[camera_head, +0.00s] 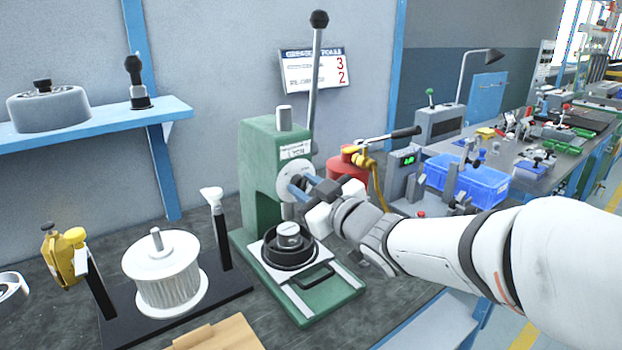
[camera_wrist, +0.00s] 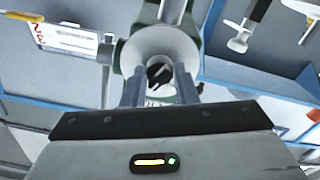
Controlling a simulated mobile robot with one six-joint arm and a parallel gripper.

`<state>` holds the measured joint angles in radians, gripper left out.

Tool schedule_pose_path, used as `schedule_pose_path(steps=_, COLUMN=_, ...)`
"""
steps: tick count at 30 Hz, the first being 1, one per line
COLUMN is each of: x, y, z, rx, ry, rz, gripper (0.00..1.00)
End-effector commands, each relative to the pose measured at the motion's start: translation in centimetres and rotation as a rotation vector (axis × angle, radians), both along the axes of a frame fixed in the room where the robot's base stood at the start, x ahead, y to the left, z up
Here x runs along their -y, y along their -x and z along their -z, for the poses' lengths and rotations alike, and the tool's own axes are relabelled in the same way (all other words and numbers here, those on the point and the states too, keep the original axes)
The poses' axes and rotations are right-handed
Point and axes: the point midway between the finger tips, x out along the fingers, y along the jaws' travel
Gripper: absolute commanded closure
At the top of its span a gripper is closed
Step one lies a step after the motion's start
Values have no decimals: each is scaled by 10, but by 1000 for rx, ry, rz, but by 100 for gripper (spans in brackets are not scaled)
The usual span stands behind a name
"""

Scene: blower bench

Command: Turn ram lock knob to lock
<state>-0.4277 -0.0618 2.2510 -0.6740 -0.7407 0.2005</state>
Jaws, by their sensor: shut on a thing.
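The green arbor press (camera_head: 262,185) stands on the bench with a pale round disc (camera_head: 291,168) on its front. My gripper (camera_head: 296,184) reaches this disc from the right. In the wrist view, its two grey fingers (camera_wrist: 159,78) are in front of the pale disc (camera_wrist: 160,42), shut on a small dark knob (camera_wrist: 158,72) at its centre. The knob's turned position cannot be read, and in the head view the fingers hide it. The long press lever (camera_head: 315,80) stands nearly upright, with a black ball on top.
A black ring fixture (camera_head: 270,255) with a metal part sits on the press base under the ram. A white ribbed rotor (camera_head: 172,280) stands at left. A red canister (camera_head: 345,165) and a blue bin (camera_head: 465,180) are beyond my gripper.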

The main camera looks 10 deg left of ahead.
Motion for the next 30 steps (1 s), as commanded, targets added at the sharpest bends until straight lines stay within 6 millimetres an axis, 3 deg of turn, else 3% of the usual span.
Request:
schedule_pose_path(steps=12, x=1, y=0, z=4, rx=-215, ry=-169, rz=5, gripper=97)
schedule_pose_path(steps=30, x=1, y=0, z=6, rx=-275, ry=-220, rz=4, gripper=97)
